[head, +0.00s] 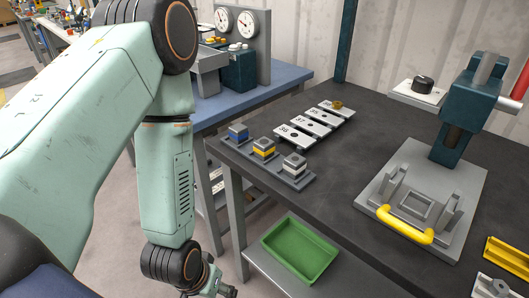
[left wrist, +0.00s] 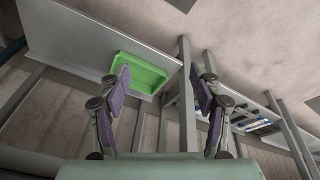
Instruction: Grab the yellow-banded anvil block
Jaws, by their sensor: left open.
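The yellow-banded anvil block (head: 264,147) stands in the middle of a row of three on a grey holder (head: 280,168) near the dark workbench's left edge. A blue-banded block (head: 238,132) stands to its left and a white-banded block (head: 294,165) to its right. My left gripper (head: 222,289) hangs low at the bottom of the head view, below the bench top and well apart from the blocks. In the left wrist view the left gripper (left wrist: 165,87) is open, with nothing between its fingers. The blocks are not visible there. My right gripper is not in view.
A green tray (head: 300,250) sits on the shelf under the workbench (head: 350,168); it also shows in the left wrist view (left wrist: 150,72). Numbered plates (head: 308,124) lie behind the blocks. A press (head: 455,120) with a yellow-handled fixture (head: 405,226) stands to the right.

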